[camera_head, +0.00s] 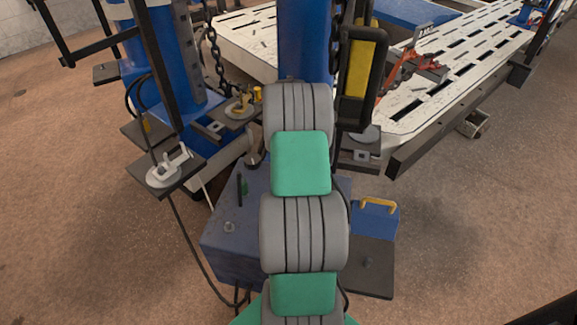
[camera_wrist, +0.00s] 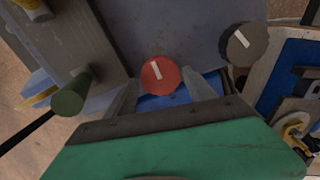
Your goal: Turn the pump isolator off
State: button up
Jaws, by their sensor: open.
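In the wrist view a round red knob (camera_wrist: 160,75) with a short white mark sits in front of my gripper (camera_wrist: 161,94). The mark is near upright, its top leaning left. A dark grey round knob (camera_wrist: 243,43) with a white slanting mark is to its right. I see no readable label saying which is the pump isolator. My gripper is open, one finger to each side of the red knob's lower part; I cannot tell whether either touches it. In the head view my arm hides the gripper and both knobs.
A green-ended handle (camera_wrist: 72,95) stands left of my gripper in the wrist view. In the head view a blue-grey cabinet (camera_head: 228,247) stands under my arm, with a blue box (camera_head: 377,220) to its right. A slotted white frame bench (camera_head: 440,75) fills the back right. Open floor lies at right.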

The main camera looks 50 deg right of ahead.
notch_tip(320, 180, down, 2)
jog(key=c, duration=1.1)
